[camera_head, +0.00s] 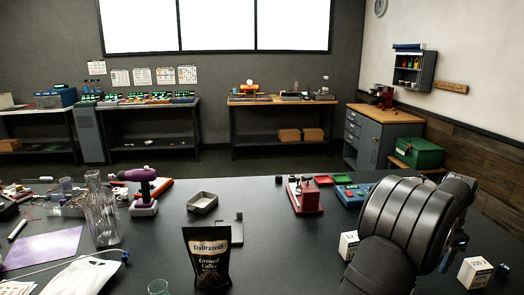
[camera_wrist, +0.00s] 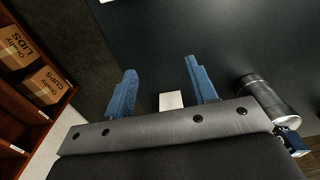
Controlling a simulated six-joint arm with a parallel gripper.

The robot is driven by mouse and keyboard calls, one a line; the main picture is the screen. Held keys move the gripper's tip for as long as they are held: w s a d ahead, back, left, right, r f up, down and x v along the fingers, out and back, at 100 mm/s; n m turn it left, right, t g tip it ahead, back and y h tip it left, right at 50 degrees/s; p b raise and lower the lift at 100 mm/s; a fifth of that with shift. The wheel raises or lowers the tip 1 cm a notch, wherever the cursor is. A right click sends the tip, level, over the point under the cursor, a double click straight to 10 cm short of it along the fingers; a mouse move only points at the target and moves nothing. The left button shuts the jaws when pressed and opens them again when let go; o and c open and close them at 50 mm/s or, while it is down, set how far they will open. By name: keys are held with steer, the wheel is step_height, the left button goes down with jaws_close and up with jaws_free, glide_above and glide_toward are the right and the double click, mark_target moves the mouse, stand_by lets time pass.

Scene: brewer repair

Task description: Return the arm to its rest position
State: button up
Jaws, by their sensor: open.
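My gripper (camera_wrist: 162,90) shows in the wrist view with its two blue fingers spread apart and nothing held between them. A white block (camera_wrist: 171,101) appears behind the gap between the fingers, on or near the dark surface; the fingers do not visibly touch it.
White blocks (camera_head: 475,273) lie near my arm. A dark cylinder (camera_wrist: 265,95) is right of the fingers.

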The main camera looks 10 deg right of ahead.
steer(key=s+a+r, duration=0.2)
steer(key=s+r, duration=0.2)
steer(key=shift+a+r, duration=0.2)
steer(key=shift+a, duration=0.05)
steer(key=shift+s+d, duration=0.1)
steer(key=shift+s, duration=0.05)
stand_by(0.4)
